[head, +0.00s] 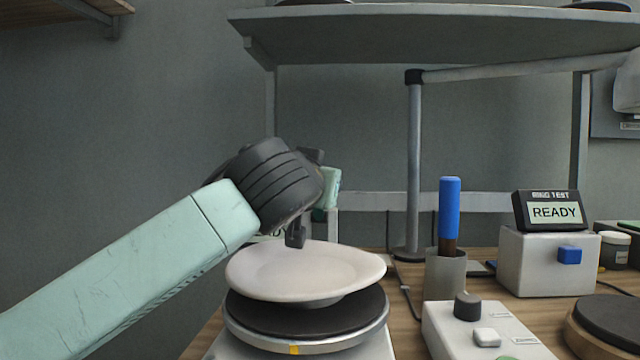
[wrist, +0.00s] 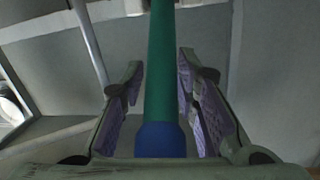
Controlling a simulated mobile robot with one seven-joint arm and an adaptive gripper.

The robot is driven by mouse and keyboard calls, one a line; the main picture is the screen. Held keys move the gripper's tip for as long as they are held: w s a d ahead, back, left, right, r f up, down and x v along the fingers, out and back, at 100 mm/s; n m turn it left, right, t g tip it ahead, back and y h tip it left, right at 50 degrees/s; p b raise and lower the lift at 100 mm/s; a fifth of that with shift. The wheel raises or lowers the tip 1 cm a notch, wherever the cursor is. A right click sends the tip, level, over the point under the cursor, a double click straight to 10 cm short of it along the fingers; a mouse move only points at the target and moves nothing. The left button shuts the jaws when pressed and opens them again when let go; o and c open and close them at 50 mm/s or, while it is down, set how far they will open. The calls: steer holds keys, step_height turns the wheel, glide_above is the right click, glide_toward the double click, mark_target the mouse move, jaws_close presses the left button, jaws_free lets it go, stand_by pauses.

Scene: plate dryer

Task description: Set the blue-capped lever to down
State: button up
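In the wrist view, a green shaft (wrist: 162,70) with a blue cap (wrist: 160,140) runs between my fingers, with the cap at the near end by the palm. This looks like the blue-capped lever. My gripper (wrist: 160,68) is open, with a visible gap on each side of the shaft. In the head view my gripper (head: 311,212) is above and behind the white plate; its body hides most of the lever. I cannot tell there whether the lever is up or down.
The plate (head: 300,265) sits on a dark round turntable (head: 310,312) below my gripper. A blue-handled tool (head: 449,208) stands in a grey cup (head: 445,275) to the right. A knob box (head: 480,335) and READY display (head: 550,211) are further right. A shelf (head: 440,30) hangs above.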

steer(key=shift+o, duration=0.5)
steer(key=shift+a+f, duration=0.1)
steer(key=shift+a, duration=0.1)
steer(key=s+a+r, duration=0.1)
steer(key=s, duration=1.1)
